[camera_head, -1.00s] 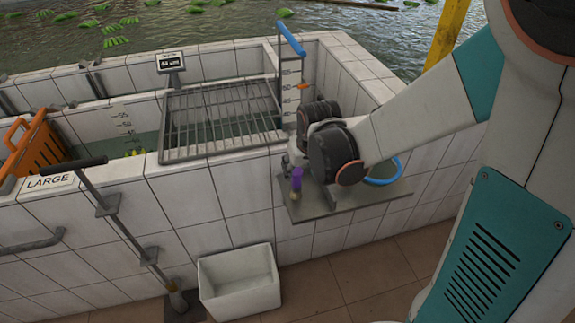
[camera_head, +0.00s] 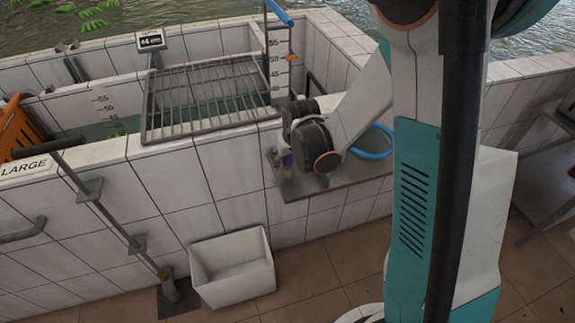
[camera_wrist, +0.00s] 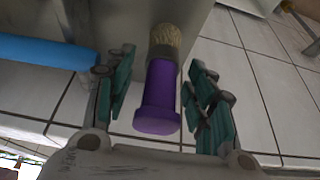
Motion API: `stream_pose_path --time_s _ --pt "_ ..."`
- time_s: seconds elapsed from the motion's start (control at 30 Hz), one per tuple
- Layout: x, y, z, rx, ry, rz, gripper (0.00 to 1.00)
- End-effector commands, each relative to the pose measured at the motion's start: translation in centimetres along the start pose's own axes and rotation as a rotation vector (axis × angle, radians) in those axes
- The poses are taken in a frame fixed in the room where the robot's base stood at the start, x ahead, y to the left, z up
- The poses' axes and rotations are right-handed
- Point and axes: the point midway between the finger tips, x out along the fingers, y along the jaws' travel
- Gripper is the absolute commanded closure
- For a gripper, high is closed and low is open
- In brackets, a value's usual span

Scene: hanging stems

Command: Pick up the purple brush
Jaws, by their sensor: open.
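The purple brush (camera_wrist: 160,92) has a purple handle and tan bristles. In the wrist view it lies between the two green-padded fingers of my gripper (camera_wrist: 162,98), handle end toward the palm and bristles pointing away. The fingers are open, with a gap on each side of the handle. In the head view only a small purple part of the brush (camera_head: 288,160) shows at the left edge of a grey metal shelf, beside my wrist. My arm hides most of the brush and the gripper there.
A blue hose (camera_head: 373,152) lies on the grey shelf (camera_head: 335,180), and blue shows at the wrist view's left (camera_wrist: 40,52). A metal rack (camera_head: 205,98) spans the tiled tank behind. A white bin (camera_head: 232,270) stands on the floor below. A metal post with handle (camera_head: 105,212) stands left.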

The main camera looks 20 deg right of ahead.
Motion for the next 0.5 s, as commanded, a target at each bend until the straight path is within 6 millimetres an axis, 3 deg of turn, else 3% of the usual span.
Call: stream_pose_path --time_s 0.27,0.43,0.5 --pt "0.54 -0.04 -0.01 0.000 0.000 -0.001 0.50" --pt "0.53 -0.05 -0.02 -0.001 0.000 -0.001 0.88" --pt "0.53 -0.05 -0.02 -0.001 0.000 -0.001 0.94"
